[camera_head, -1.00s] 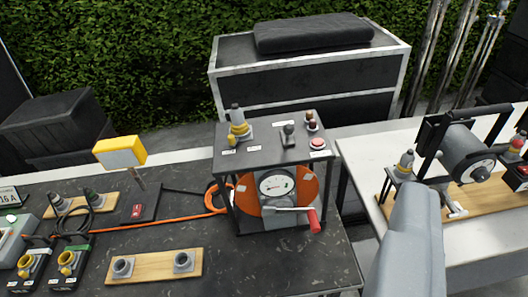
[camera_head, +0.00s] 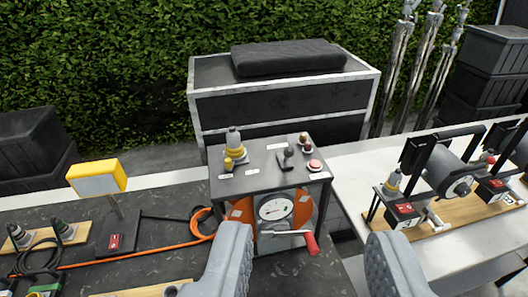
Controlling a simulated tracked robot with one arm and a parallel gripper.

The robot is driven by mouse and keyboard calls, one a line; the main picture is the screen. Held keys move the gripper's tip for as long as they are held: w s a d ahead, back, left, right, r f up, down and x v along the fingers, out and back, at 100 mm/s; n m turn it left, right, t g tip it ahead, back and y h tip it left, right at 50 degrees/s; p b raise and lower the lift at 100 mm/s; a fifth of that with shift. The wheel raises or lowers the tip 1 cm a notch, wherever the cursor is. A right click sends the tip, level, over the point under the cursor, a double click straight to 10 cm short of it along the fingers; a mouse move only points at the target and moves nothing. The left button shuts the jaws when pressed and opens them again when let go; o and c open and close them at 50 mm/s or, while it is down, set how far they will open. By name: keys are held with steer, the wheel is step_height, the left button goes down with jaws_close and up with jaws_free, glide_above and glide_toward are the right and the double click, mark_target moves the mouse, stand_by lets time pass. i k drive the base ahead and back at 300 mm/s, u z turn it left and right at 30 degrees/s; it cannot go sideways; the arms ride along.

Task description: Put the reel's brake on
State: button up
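An orange reel (camera_head: 241,209) sits in a black frame under a black top panel (camera_head: 262,185). A round dial (camera_head: 275,208) and a crank with a red handle (camera_head: 311,243) are on its front. The top panel carries a small black lever (camera_head: 289,153), a red button (camera_head: 315,165), small lamps (camera_head: 306,143) and a grey-and-yellow connector (camera_head: 235,146). Labels there are too small to read; I cannot tell which part is the brake. My gripper (camera_head: 310,234) is open, its two grey fingers wide apart at the bottom, with the crank between them in the picture. It appears to hold nothing.
To the right, a white table (camera_head: 352,167) holds grey cable drums (camera_head: 452,172) on wooden boards. To the left, the dark table has a yellow lamp (camera_head: 97,177), an orange cable (camera_head: 150,252) and connectors. A black case (camera_head: 285,90) stands behind.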

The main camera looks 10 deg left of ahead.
mark_target(289, 152)
steer(key=u, duration=0.05)
steer(key=i, duration=1)
steer(key=z, duration=0.05)
